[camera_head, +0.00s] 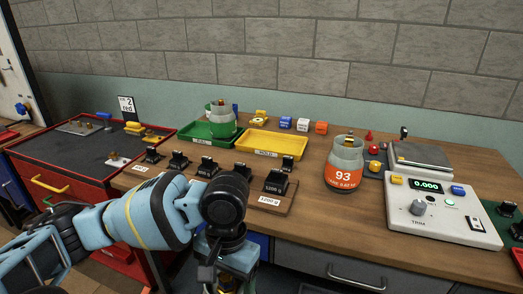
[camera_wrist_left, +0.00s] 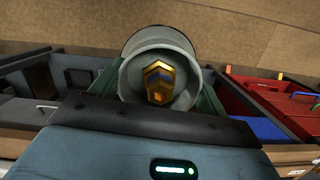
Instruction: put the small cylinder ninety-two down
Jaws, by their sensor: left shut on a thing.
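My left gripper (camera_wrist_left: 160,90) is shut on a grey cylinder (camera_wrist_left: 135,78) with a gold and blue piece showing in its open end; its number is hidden. In the head view my left gripper points down in front of the bench, and its fingertips are mostly hidden or cut off at the bottom edge. Another grey cylinder (camera_head: 344,160) with an orange label 93 stands upright on the bench beside the scale. A third cylinder (camera_head: 222,120), with a green band, stands in the green tray (camera_head: 196,134); its number cannot be read. My right gripper is not in view.
A yellow tray (camera_head: 270,146) sits beside the green one. Several black weights (camera_head: 276,182) line the bench's front edge. A scale (camera_head: 420,158) and a TRIM console (camera_head: 440,208) reading 0.000 stand at right. Bare wood (camera_head: 318,222) lies in front of cylinder 93.

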